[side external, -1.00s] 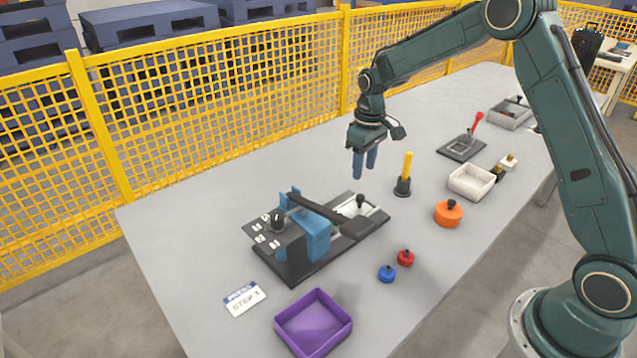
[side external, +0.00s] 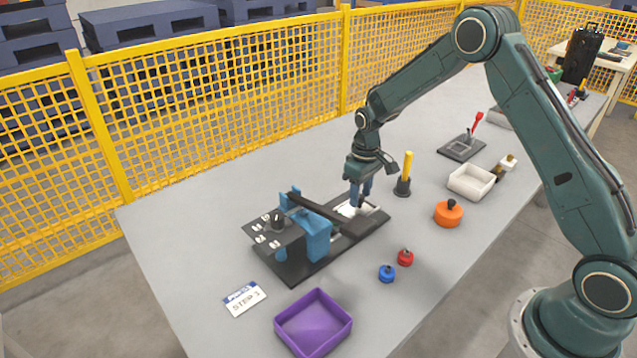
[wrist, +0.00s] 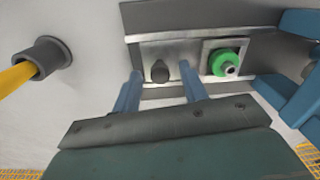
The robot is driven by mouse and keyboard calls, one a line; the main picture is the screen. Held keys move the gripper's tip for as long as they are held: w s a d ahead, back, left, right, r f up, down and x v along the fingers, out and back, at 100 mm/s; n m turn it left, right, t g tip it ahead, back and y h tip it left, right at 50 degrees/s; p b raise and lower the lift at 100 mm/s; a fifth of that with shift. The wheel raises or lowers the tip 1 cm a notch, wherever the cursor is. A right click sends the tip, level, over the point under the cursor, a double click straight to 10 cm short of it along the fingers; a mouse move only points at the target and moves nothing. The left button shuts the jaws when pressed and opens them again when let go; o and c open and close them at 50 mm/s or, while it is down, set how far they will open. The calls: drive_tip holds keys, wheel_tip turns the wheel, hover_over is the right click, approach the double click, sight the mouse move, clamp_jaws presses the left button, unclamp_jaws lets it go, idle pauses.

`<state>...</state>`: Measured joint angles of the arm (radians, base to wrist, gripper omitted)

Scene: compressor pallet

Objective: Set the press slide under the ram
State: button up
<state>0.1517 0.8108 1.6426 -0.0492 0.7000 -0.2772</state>
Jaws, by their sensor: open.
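The press has a blue frame (side external: 318,242) and a long dark lever on a black base (side external: 290,268); the frame also shows at the right of the wrist view (wrist: 285,98). The press slide (side external: 346,209) is a pale metal plate at the base's far right end, outside the blue frame. In the wrist view the slide carries a dark knob (wrist: 160,72) and a green round part (wrist: 224,62) with a metal centre. My gripper (wrist: 160,70) is open, with one finger on each side of the knob, low over the slide. I cannot tell whether the fingers touch it. The ram is not clearly visible.
A yellow post in a dark holder (side external: 403,184) stands close to the right of my gripper. A white tray (side external: 470,192), an orange knobbed disc (side external: 448,214), red (side external: 405,257) and blue (side external: 387,273) knobbed pieces and a purple tray (side external: 346,325) stand around the press. Left table space is clear.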

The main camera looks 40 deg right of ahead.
clamp_jaws()
drive_tip(key=a, duration=1)
drive_tip(key=shift+a, duration=0.35)
drive_tip(key=shift+c, duration=0.9)
unclamp_jaws()
drive_tip(key=shift+o, duration=0.9)
drive_tip(key=shift+d, duration=0.1)
drive_tip(key=shift+r, duration=0.1)
wheel_tip(320, 180, up, 14)
drive_tip(key=shift+d, duration=0.25)
